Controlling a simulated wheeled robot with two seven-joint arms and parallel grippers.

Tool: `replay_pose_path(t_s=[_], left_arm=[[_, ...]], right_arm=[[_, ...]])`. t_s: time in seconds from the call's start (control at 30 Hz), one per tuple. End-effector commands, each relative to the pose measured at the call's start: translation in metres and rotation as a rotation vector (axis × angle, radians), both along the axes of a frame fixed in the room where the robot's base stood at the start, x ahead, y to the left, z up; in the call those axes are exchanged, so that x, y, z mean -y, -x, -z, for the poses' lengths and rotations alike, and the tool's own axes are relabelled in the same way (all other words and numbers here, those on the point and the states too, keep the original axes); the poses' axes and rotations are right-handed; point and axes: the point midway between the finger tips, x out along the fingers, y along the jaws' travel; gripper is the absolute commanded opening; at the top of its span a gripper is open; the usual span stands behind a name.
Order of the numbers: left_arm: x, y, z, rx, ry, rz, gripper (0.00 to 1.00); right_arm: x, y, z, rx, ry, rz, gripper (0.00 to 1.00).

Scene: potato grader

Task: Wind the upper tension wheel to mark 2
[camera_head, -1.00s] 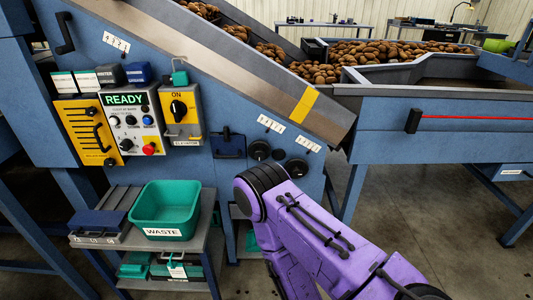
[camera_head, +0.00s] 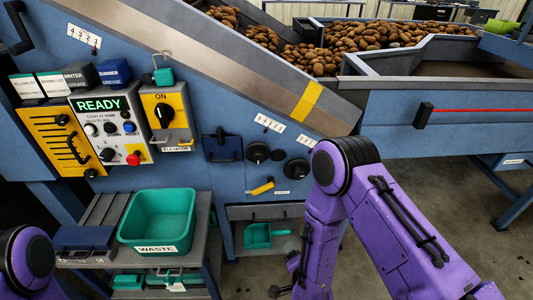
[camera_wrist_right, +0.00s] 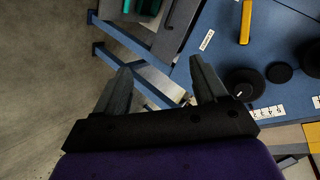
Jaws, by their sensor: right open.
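Two black round wheels sit on the blue panel in the head view: a left, slightly higher one (camera_head: 257,152) and a right one (camera_head: 297,168). Number strips (camera_head: 268,124) (camera_head: 303,140) are above them; I cannot tell the readings or which wheel is called upper. In the right wrist view, the right wheel (camera_wrist_right: 245,82) is just beyond one fingertip, with its number strip (camera_wrist_right: 268,112) beside it. My right gripper (camera_wrist_right: 160,80) is open and empty, apart from the wheel. My left arm shows at the lower left; its gripper is out of view.
A yellow-handled part (camera_head: 262,187) projects below the wheels. A green WASTE bin (camera_head: 158,220) stands on a grey shelf to the left. A control panel (camera_head: 110,125) reads READY. A green scoop (camera_head: 258,235) lies on a lower shelf. Open floor is at the right.

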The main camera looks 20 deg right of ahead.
Motion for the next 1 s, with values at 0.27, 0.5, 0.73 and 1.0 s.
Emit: replay_pose_path(t_s=[0.27,0.5,0.73,1.0], left_arm=[[0.0,0.0,-0.028,0.0,-0.001,0.0,0.43],[0.0,0.0,-0.035,0.0,0.0,0.0,0.43],[0.0,0.0,-0.044,0.0,0.0,0.0,0.43],[0.0,0.0,-0.046,0.0,0.0,0.0,0.43]], right_arm=[[-0.059,-0.152,-0.18,0.779,-0.798,0.357,0.71],[-0.056,-0.188,-0.196,0.846,-0.893,0.382,0.71],[-0.042,-0.237,-0.195,0.841,-0.89,0.379,0.71],[-0.037,-0.261,-0.193,0.837,-0.888,0.377,0.71]])
